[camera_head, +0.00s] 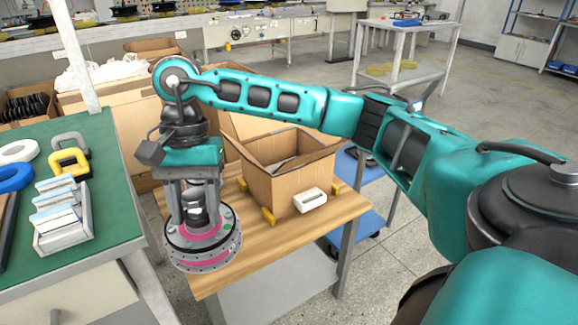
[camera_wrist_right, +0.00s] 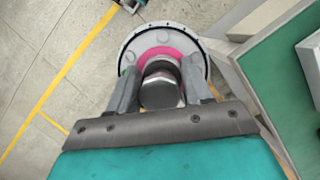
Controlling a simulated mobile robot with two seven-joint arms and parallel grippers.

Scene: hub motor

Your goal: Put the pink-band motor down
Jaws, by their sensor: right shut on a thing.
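My right gripper (camera_head: 197,208) points down and is shut on the hub. In the right wrist view, the two fingers of the gripper (camera_wrist_right: 160,85) sit on either side of the hub, with the pink ring of the motor (camera_wrist_right: 165,38) around it. The motor is at the left edge of the wooden table (camera_head: 300,243). I cannot tell whether it touches the tabletop; the wrist view shows floor beside it. My left gripper is not in view.
An open cardboard box (camera_head: 285,180) stands on the wooden table, with a white block (camera_head: 309,200) in front of it and yellow pieces at its base. A green-topped workbench (camera_head: 104,190) is at the left, with a gap between. The table's front part is bare.

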